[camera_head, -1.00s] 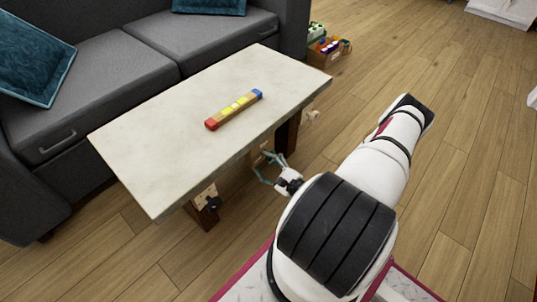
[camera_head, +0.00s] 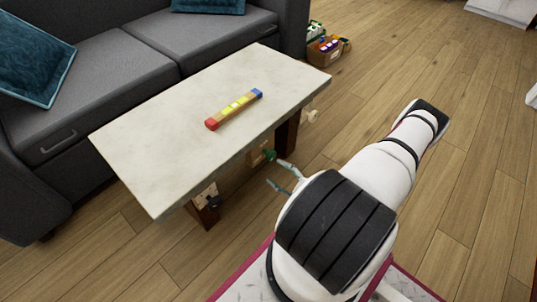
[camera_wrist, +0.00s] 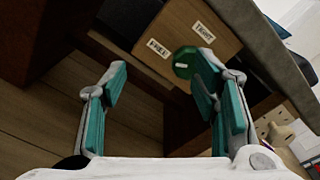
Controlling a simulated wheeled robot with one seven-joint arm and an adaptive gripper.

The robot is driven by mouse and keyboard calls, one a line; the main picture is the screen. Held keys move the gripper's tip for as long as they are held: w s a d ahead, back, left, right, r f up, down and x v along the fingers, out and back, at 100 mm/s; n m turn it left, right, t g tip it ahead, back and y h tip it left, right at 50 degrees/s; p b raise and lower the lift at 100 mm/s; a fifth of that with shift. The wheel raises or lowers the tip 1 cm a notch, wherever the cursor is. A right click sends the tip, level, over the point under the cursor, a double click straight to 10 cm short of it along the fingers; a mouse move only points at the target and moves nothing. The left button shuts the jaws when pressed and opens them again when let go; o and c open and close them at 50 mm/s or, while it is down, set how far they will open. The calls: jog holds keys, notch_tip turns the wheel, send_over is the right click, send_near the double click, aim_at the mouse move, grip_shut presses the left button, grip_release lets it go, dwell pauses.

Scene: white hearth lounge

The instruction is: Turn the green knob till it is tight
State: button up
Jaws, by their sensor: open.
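The green knob (camera_head: 269,154) sits on a small wooden panel (camera_head: 257,156) under the near edge of the table. In the wrist view the round knob (camera_wrist: 186,62) shows a pale mark, beside labels reading FREE (camera_wrist: 158,48) and TIGHT (camera_wrist: 204,32) on the panel (camera_wrist: 185,22). My gripper (camera_head: 277,173) is open and empty, its teal-padded fingers apart from the knob and short of it. In the wrist view my gripper (camera_wrist: 160,85) has the knob beyond its fingers, close to the right fingertip, which overlaps the knob's edge.
The pale tabletop (camera_head: 180,140) overhangs the panel and carries a bar (camera_head: 234,108) with red, yellow and blue parts. A black knob (camera_head: 213,202) is left, a pale knob (camera_head: 310,117) right. Dark table legs (camera_head: 286,137) flank the panel. Open floor (camera_head: 470,200) lies right.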

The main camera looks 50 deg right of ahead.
jog(key=shift+s+d, duration=0.1)
jog(key=shift+s, duration=2.55)
jog(key=shift+s, duration=0.15)
jog(key=s, duration=1.1)
jog(key=shift+r, duration=0.2)
jog(key=m+p, duration=0.5)
jog(key=m, duration=0.2)
send_near(272, 158)
jog(key=w+b, duration=0.3)
jog(key=w, duration=0.8)
jog(key=shift+w, duration=0.35)
jog(key=shift+f, duration=0.1)
jog(key=c, duration=1.2)
